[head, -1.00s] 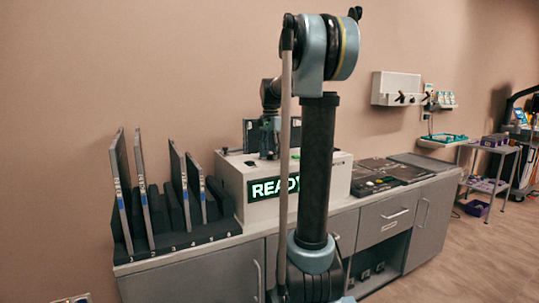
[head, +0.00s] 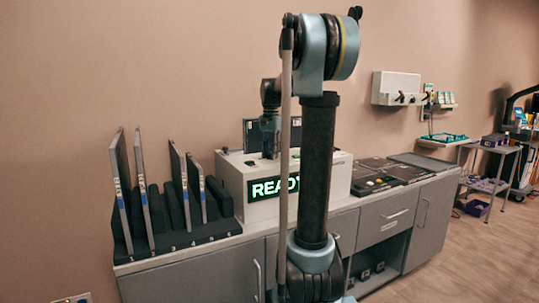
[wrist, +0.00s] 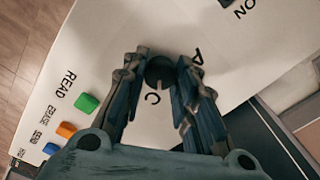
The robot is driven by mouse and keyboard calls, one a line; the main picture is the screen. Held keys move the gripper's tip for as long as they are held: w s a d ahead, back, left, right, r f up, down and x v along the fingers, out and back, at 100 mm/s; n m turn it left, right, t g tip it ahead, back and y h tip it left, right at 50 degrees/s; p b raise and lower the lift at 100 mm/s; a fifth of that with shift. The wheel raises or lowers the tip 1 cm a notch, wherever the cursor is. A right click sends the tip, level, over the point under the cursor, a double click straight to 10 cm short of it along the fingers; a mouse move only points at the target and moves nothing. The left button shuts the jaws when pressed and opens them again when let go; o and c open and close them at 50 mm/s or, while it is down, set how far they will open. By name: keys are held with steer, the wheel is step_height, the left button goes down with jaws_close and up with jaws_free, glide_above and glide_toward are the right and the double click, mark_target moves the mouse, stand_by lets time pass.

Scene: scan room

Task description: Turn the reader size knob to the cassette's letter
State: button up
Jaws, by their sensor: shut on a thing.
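The reader (head: 236,184) is a white box on the counter with a lit green "READY" display. My gripper (head: 269,155) points down onto its top, partly behind my own arm. In the wrist view, my gripper (wrist: 159,70) has a finger on each side of the dark round size knob (wrist: 159,72) and is shut on it. The letter "C" is printed just below the knob and "A" to its upper right. Other letters are hidden and the knob's pointer is unclear. A dark upright panel (head: 251,132), possibly a cassette, stands behind my gripper; no letter is readable on it.
Green (wrist: 86,103), orange (wrist: 66,130) and blue (wrist: 50,148) buttons lie left of the knob. A black rack (head: 180,240) with several upright grey panels stands left of the reader. A black control panel (head: 377,183) lies to its right.

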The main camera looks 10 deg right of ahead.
steer(key=n, duration=0.5)
steer(key=shift+w, duration=0.1)
steer(key=shift+n, duration=2.4)
steer(key=o, duration=1.1)
step_height(320, 180, up, 12)
